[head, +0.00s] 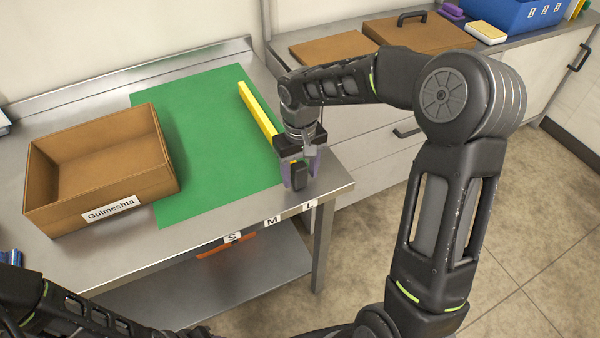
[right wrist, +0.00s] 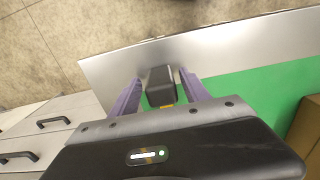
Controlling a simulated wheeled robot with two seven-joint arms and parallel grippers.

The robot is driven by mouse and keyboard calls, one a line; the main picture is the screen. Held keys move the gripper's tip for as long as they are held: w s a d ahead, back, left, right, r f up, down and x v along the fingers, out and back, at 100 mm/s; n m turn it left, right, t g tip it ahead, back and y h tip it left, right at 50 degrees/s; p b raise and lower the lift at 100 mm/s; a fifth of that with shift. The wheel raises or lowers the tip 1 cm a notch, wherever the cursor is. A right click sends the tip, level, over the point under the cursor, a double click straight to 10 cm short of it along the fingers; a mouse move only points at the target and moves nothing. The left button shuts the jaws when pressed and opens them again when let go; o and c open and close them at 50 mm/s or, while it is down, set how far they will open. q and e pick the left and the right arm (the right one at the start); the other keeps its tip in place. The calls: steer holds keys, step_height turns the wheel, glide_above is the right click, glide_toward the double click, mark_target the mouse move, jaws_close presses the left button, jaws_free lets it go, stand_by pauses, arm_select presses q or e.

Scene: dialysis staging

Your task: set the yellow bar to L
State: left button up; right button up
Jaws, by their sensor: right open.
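The yellow bar (head: 258,109) lies along the right side of the green mat (head: 215,140), running from back to front. Its front part is hidden by my right gripper (head: 299,178). The open purple fingers stand on either side of a dark block (right wrist: 160,86); a bit of yellow shows just behind it in the right wrist view. I cannot tell whether the fingers touch the block. The labels S (head: 232,238), M (head: 272,221) and L (head: 309,204) are on the table's front edge. The block stands just behind L. My left gripper is not in view.
An open brown box (head: 100,172) labelled Gulmeshta stands at the left, partly over the mat. Brown lidded boxes (head: 420,32) and a blue bin (head: 510,12) are on the back right counter. The mat's middle is clear.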

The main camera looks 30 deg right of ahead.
step_height(320, 180, up, 7)
steer(key=shift+r, duration=0.2)
steer(key=shift+s+f, duration=0.1)
stand_by(0.5)
